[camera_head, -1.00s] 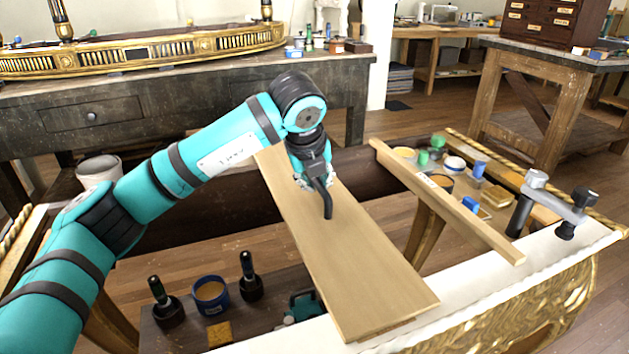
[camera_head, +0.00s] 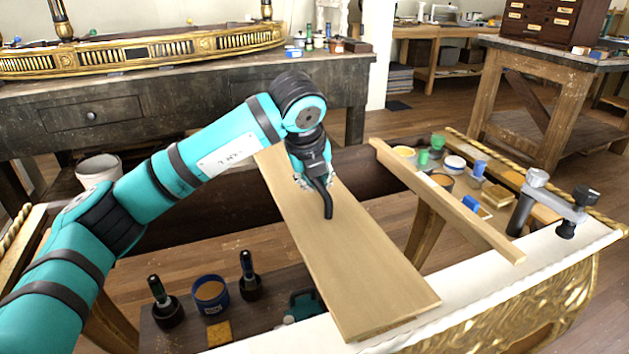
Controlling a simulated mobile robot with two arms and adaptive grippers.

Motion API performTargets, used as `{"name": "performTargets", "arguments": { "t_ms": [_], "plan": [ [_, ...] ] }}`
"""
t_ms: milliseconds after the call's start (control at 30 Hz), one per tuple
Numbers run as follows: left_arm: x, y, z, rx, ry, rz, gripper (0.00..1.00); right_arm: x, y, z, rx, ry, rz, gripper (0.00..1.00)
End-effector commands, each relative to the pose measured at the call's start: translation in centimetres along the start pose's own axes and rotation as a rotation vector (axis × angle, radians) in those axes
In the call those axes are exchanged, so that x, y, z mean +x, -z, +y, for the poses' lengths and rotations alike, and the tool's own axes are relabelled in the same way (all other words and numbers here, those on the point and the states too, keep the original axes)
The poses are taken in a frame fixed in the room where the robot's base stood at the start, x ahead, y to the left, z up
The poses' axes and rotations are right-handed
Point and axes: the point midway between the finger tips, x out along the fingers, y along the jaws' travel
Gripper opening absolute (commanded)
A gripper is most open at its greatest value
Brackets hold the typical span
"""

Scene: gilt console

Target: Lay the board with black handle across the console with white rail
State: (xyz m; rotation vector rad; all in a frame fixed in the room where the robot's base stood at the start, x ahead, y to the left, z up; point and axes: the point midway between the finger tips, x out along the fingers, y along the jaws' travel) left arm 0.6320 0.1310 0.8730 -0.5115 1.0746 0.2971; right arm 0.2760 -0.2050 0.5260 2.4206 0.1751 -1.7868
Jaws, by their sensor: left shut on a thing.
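The board (camera_head: 365,262) is a long pale wooden plank with a black handle (camera_head: 326,200) standing on its upper face. My left gripper (camera_head: 315,182) is shut on the handle. The board slants from the back left to the front right, and its near end overlaps the white rail (camera_head: 475,305) of the gilt console (camera_head: 530,318). Whether its underside touches the rail is hard to tell. The far end lies over the dark rear beam (camera_head: 235,205); contact there is hidden. My right gripper is not in view.
A narrower wooden strip (camera_head: 450,205) lies right of the board. A grey clamp (camera_head: 550,205) sits on the rail at the right. Pots and blocks (camera_head: 470,175) fill the right section. A blue tub (camera_head: 210,294) and dark-handled tools (camera_head: 248,275) stand on a lower surface.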

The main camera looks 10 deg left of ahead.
Motion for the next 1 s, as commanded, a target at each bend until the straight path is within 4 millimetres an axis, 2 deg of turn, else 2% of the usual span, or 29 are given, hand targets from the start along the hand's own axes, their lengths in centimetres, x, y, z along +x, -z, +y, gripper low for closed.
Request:
{"name": "performTargets", "arguments": {
  "t_ms": [167, 200, 400, 567, 867, 1000],
  "plan": [
    [-0.02, -0.03, -0.03, 0.000, 0.002, -0.002, 0.00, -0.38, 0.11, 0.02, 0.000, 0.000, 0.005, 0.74],
    [-0.02, -0.03, -0.03, 0.000, 0.002, -0.002, 0.10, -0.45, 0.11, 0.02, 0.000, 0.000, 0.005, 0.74],
    [0.00, -0.01, -0.02, 0.000, 0.001, -0.001, 0.36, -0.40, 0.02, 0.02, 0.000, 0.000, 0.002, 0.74],
    [0.02, 0.01, 0.00, 0.000, 0.000, -0.001, 0.36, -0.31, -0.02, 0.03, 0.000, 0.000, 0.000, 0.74],
    [0.10, 0.05, 0.04, 0.000, -0.001, 0.001, 0.72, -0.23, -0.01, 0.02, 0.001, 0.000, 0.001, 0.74],
    [0.07, 0.03, 0.03, 0.000, -0.001, 0.000, 0.74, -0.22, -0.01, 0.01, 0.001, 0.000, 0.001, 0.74]
  ]
}}
